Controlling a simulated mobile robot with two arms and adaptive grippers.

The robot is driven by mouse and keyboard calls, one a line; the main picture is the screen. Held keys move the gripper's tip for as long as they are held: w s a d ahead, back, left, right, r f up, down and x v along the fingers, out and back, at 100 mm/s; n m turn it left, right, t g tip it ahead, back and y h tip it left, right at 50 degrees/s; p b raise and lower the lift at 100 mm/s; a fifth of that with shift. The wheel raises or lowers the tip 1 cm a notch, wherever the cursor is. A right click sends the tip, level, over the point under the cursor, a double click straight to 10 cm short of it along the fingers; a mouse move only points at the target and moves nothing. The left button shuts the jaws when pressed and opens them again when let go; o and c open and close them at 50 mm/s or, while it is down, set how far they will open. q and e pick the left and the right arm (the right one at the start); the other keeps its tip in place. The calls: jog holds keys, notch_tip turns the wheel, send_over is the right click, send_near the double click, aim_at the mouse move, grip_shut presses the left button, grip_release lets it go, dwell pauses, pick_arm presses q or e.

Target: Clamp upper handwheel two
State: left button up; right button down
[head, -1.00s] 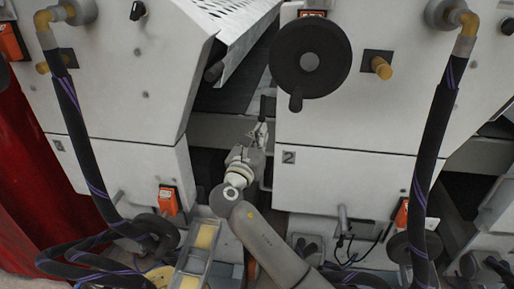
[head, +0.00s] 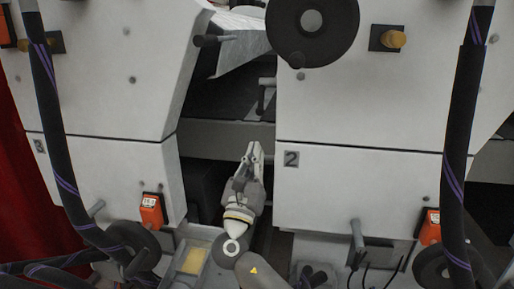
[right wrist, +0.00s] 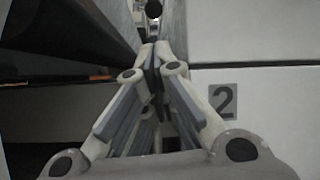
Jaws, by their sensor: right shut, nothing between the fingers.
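The black upper handwheel (head: 320,25) with its knob is on the white panel of unit 2, cut off by the top edge in the head view. A small lever (head: 266,91) sticks out at the panel's left edge, below the handwheel. My right gripper (head: 253,149) is shut and empty, pointing up in the gap left of the "2" plate (head: 291,158). It is below the lever and apart from it. In the right wrist view the closed fingertips (right wrist: 154,52) lie beneath a small dark round end (right wrist: 153,9), perhaps the lever. My left gripper is not seen.
A yellow knob (head: 393,39) sits right of the handwheel. Black hoses (head: 52,130) (head: 459,140) hang on both sides. Lower handwheels (head: 133,249) (head: 440,267) and orange boxes (head: 151,210) (head: 430,226) are near the bottom. The dark gap between the units is narrow.

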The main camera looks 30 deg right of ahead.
jog(key=x, duration=0.9)
jog(key=shift+r, duration=0.1)
